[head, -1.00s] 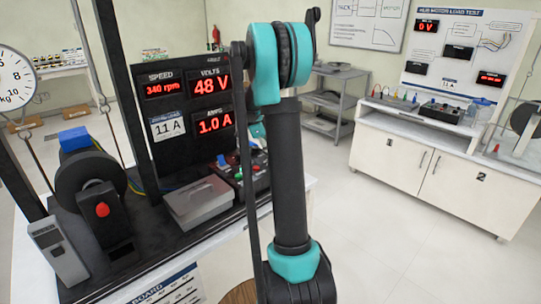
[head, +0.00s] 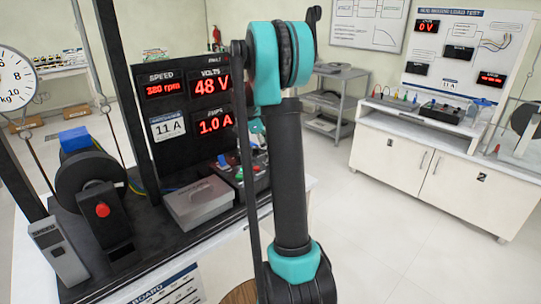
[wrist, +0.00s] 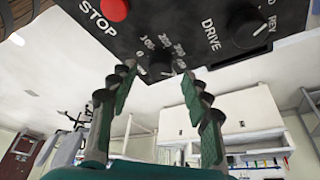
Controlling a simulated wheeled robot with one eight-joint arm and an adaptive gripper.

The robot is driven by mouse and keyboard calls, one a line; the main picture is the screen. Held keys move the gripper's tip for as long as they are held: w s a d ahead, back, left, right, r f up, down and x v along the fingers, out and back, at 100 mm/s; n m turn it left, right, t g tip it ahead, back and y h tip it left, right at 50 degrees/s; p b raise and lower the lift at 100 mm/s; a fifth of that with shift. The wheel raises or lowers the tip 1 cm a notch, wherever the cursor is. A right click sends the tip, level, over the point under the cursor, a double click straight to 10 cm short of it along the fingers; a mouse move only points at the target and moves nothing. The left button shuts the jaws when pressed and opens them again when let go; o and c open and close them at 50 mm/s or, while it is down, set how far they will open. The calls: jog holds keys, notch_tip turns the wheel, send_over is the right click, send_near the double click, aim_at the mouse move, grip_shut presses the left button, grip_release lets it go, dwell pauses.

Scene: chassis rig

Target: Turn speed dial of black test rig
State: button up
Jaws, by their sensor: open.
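The black test rig (head: 150,70) stands on the left bench in the head view, with red displays for speed, volts and amps. Its control box (head: 232,178) is partly hidden behind my arm. In the wrist view the speed dial (wrist: 160,67) is a small black knob on the dark panel, with numbers from 0 upward around it. My gripper (wrist: 157,77) is open, with one finger on each side of the dial. I cannot tell whether the fingers touch it. In the head view my arm mostly hides the gripper.
A red STOP button (wrist: 114,9) and a DRIVE/REV knob (wrist: 249,30) flank the dial. On the rig are a grey lidded box (head: 198,203) and a wheel (head: 90,185). A white cabinet (head: 420,165) stands across the room, with open floor before it.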

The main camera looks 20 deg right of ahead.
jog(key=v, duration=1)
jog(key=shift+f, duration=0.1)
